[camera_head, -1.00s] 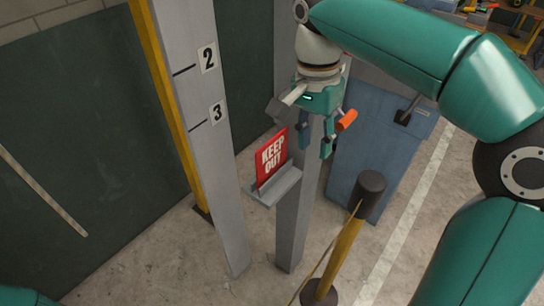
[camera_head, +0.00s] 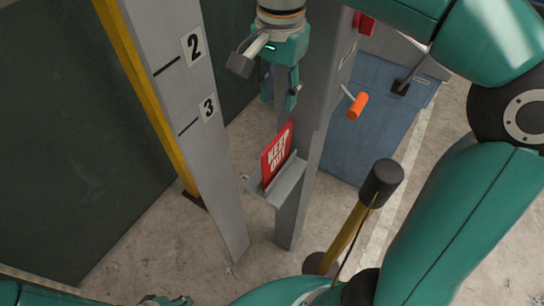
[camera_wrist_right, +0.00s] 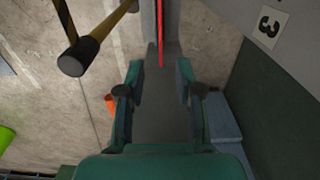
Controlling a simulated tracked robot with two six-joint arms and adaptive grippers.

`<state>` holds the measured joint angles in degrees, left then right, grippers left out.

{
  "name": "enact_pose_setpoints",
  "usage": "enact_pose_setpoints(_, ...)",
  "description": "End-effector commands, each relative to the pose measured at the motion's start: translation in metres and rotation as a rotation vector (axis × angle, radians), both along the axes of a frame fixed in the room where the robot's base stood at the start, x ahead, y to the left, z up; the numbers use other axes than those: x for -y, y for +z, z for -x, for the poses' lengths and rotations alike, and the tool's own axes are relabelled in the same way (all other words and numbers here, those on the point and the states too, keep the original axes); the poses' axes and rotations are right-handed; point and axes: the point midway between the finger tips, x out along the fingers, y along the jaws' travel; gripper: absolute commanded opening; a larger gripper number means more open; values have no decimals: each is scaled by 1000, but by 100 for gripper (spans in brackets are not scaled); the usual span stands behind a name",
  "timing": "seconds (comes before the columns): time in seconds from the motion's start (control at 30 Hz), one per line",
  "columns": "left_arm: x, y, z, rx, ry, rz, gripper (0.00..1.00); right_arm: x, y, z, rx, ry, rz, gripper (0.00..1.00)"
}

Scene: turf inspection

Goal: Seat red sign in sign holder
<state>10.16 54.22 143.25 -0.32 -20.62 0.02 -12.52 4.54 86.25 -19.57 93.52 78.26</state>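The red KEEP OUT sign (camera_head: 277,154) stands upright on the grey sign holder (camera_head: 282,186), a small ledge on a grey post. Its lower edge meets the holder; how deep it sits is hard to tell. In the right wrist view the sign (camera_wrist_right: 160,35) shows edge-on as a thin red strip, ahead of the fingers. My right gripper (camera_head: 280,92) hangs above the sign, apart from it. In the wrist view its fingers (camera_wrist_right: 159,82) are spread with nothing between them. A teal piece of my left gripper (camera_head: 166,300) shows at the bottom edge, mostly cut off.
A grey board with numbers 2 and 3 (camera_head: 186,95) stands left of the holder. An orange handle (camera_head: 357,105) sticks out right of the post, before a blue cabinet (camera_head: 362,140). A black-topped yellow barrier post (camera_head: 382,182) stands in front at right. Floor shows between them.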

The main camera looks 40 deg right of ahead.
Motion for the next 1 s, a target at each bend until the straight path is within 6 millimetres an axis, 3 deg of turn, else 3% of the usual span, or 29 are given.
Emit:
enact_pose_setpoints(0.1, 0, -6, 0, 1, -1, 0, 40, 5, -30, 4, -4, -15, 1, 35)
enact_pose_setpoints(0.3, 0, -8, -1, 1, -1, 0, 40, 7, -67, 5, -3, -22, 1, 35)
enact_pose_setpoints(0.63, 0, -8, -1, 1, -1, 0, 40, 7, -91, 6, -2, -24, 1, 35)
enact_pose_setpoints(1.0, 0, -4, -1, 1, -1, 0, 40, 3, -135, 6, -1, -25, 0, 35)
